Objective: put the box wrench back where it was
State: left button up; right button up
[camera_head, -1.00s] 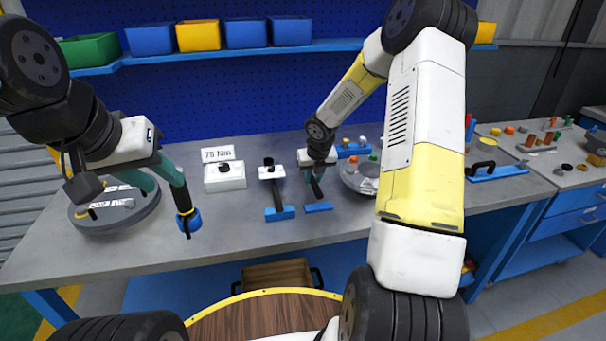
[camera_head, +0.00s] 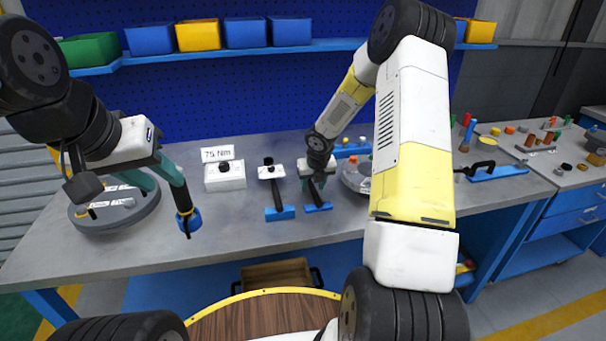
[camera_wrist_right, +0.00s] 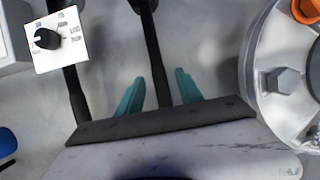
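A dark, slim bar, which I take for the box wrench (camera_head: 315,193), stands at my right gripper with its near end at a small blue rest (camera_head: 318,207). In the right wrist view the dark bar (camera_wrist_right: 157,55) runs between the two teal fingers of my right gripper (camera_wrist_right: 160,82), with gaps beside it. These fingers are apart; my right gripper also shows in the head view (camera_head: 317,180). The wrench's far end is hidden below the gripper. My left gripper (camera_head: 163,190) is at the left with its teal fingers apart, near a dark tool with a blue ring (camera_head: 188,220).
A torque tool with a white dial box (camera_head: 271,172) and blue rest (camera_head: 280,212) lies just left of the wrench. A white box (camera_head: 225,176) with a "75 Nm" sign stands further left. A round metal flange (camera_head: 355,177) sits close on the right. A grey turntable (camera_head: 115,215) is at left.

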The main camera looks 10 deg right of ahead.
jog(key=s+r+m+h, duration=0.1)
jog(key=s+r+m, duration=0.45)
jog(key=r, duration=0.45)
jog(key=s+r+m, duration=0.5)
jog(key=s+r, duration=0.1)
jog(key=r, duration=0.5)
jog(key=s+a+r+m+t+y, duration=0.1)
jog(key=s+r+m, duration=0.4)
jog(key=s+m, duration=0.6)
jog(key=s+a+r+m+t+y, duration=0.1)
jog(key=s+a+r+m+y, duration=0.1)
jog(key=s+m, duration=0.8)
notch_tip(320, 180, up, 3)
jog(key=a+m, duration=0.1)
jog(key=m, duration=0.3)
jog(key=shift+s+a+f, duration=0.15)
jog(key=shift+s+a, duration=0.2)
jog(key=shift+a, duration=0.05)
jog(key=shift+o, duration=0.3)
